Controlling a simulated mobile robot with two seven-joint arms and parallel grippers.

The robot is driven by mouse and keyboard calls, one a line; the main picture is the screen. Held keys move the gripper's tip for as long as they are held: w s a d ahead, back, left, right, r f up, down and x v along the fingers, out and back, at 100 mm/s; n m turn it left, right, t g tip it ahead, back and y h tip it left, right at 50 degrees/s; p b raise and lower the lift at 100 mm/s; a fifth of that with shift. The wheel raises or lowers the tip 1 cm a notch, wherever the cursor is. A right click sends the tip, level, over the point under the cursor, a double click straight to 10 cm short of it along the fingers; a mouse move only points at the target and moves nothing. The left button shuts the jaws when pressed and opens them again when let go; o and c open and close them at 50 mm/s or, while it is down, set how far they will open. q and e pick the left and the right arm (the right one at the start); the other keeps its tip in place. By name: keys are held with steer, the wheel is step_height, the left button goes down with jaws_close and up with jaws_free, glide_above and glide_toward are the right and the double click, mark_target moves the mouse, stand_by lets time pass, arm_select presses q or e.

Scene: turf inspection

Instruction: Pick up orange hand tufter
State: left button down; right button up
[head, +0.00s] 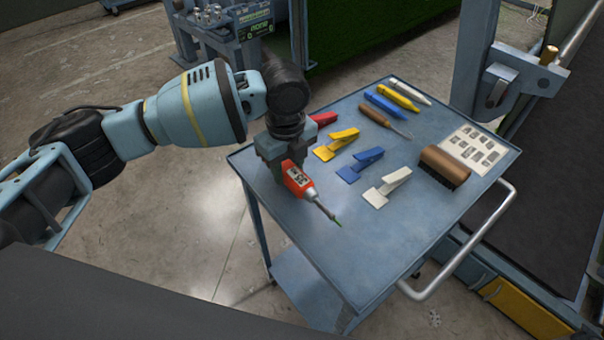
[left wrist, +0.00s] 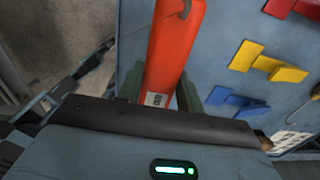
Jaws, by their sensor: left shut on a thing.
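The orange hand tufter (head: 296,178) has an orange-red body with a pale label and a thin metal shaft with a green tip pointing toward the lower right. My left gripper (head: 283,168) reaches down from above and is shut on the tufter's body, over the left side of the blue-grey cart top (head: 345,260). In the left wrist view the orange body (left wrist: 174,45) stands between the fingers (left wrist: 168,95). I cannot tell whether the tufter still touches the cart top. My right gripper is not in view.
Red, yellow (head: 336,147), blue (head: 360,164) and white (head: 386,188) clips lie right of the tufter. Behind are a wooden-handled tool (head: 374,115) and several markers (head: 398,97). A brown brush (head: 443,168) and picture card (head: 474,148) lie at right. The cart's front is clear.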

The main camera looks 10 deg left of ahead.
arm_select(q)
steer(key=a+r, duration=0.1)
steer(key=a, duration=1.2)
steer(key=shift+s+r+b, duration=0.2)
steer(key=shift+s+b, duration=0.1)
steer(key=shift+b, duration=0.1)
steer(key=shift+a, duration=0.1)
